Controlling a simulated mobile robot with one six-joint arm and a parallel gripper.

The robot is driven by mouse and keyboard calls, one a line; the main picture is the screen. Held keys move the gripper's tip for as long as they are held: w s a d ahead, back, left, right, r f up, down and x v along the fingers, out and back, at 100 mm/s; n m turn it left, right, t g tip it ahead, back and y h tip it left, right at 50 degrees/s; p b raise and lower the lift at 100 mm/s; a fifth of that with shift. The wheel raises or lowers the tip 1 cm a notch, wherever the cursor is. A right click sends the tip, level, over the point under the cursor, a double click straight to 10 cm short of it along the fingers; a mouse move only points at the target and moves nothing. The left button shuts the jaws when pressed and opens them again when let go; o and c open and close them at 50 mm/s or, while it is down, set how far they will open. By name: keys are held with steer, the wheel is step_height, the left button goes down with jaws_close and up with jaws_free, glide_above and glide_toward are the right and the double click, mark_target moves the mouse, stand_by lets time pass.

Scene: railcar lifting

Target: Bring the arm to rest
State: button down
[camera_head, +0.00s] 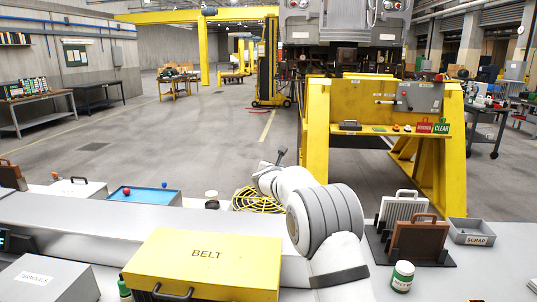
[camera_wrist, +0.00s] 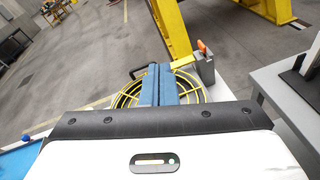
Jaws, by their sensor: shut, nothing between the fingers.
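My arm reaches forward over the workbench in the head view, with my gripper (camera_head: 281,155) a small dark shape at its far end. In the wrist view my gripper (camera_wrist: 158,82) shows two blue fingers pressed together with nothing between them. Behind the fingers is a round yellow ringed object (camera_wrist: 122,98), apart from them as far as I can tell. The same yellow ringed object (camera_head: 258,199) lies on the bench beside my arm in the head view, partly hidden by it.
A yellow BELT box (camera_head: 205,262) and grey TERMINALS box (camera_head: 42,279) stand near front. A blue tray (camera_head: 143,196) is left. A brown case (camera_head: 418,241), green-labelled jar (camera_head: 402,277) and SCRAP bin (camera_head: 472,232) are right. A yellow stand (camera_head: 317,150) rises beyond; open floor lies left.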

steer(key=s+d+r+m+g+h, duration=0.1)
steer(key=s+d+m+g, duration=0.1)
steer(key=s+d+m, duration=0.55)
steer(key=s+d+r+m+g+h, duration=0.1)
steer(key=s+d+m+g, duration=0.25)
steer(key=s, duration=0.65)
steer(key=s+d+r+m+g, duration=0.1)
steer(key=s+d+m+g, duration=0.1)
steer(key=s+d+m, duration=0.5)
steer(key=s+a+f+m+g+y, duration=0.1)
steer(key=s+a+f+m+y, duration=0.1)
steer(key=s, duration=0.9)
steer(key=s+a+f+m+g+y, duration=0.1)
steer(key=s+f+m, duration=0.3)
steer(key=s, duration=0.7)
steer(key=s+a+f+m+g+y, duration=0.2)
steer(key=s+m, duration=0.4)
steer(key=s, duration=0.5)
steer(key=shift+s+a+f+m+g+y, duration=0.3)
steer(key=shift+s+a+f+g, duration=0.1)
steer(key=shift+a+f, duration=0.5)
steer(key=shift+a+r, duration=0.1)
steer(key=shift+r, duration=0.05)
